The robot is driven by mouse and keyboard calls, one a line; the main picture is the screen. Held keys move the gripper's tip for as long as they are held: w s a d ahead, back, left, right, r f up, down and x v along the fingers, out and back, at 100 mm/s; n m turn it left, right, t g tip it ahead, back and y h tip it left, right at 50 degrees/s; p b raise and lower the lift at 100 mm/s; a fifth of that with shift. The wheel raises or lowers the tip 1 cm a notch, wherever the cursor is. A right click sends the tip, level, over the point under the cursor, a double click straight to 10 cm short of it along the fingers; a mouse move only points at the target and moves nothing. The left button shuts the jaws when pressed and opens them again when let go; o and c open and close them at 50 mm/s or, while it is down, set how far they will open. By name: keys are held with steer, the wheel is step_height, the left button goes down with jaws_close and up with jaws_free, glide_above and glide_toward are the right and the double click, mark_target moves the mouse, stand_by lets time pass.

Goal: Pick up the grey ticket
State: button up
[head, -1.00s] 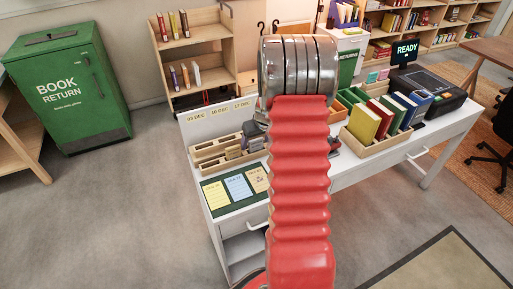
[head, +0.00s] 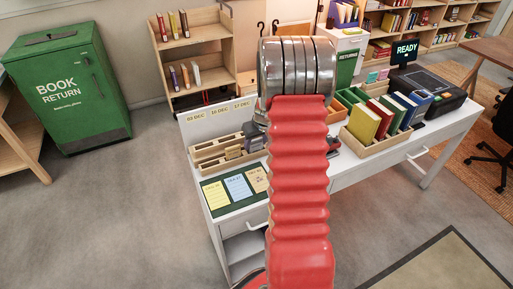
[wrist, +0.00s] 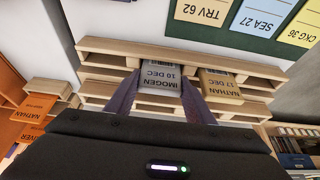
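The grey ticket (wrist: 160,78), printed "IMOGEN 10 DEC", stands in a slot of the wooden rack (wrist: 105,60) in the wrist view. My gripper (wrist: 160,85) is over the rack, with one dark finger on each side of the grey ticket. The fingers look spread to about the ticket's width, and I cannot tell whether they touch it. A tan ticket (wrist: 220,85), printed "NATHAN 17 DEC", stands just right of the right finger. In the head view the rack (head: 208,152) is on the white desk, and my arm hides part of it.
A green mat (head: 229,206) with yellow, blue and tan cards lies in front of the rack. Orange cards (wrist: 38,106) show at the left of the wrist view. A wooden tray (head: 372,148) of books is farther right. The green book return bin (head: 70,90) stands apart.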

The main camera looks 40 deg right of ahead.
steer(key=c, duration=0.5)
step_height(320, 180, up, 10)
stand_by(0.6)
stand_by(0.4)
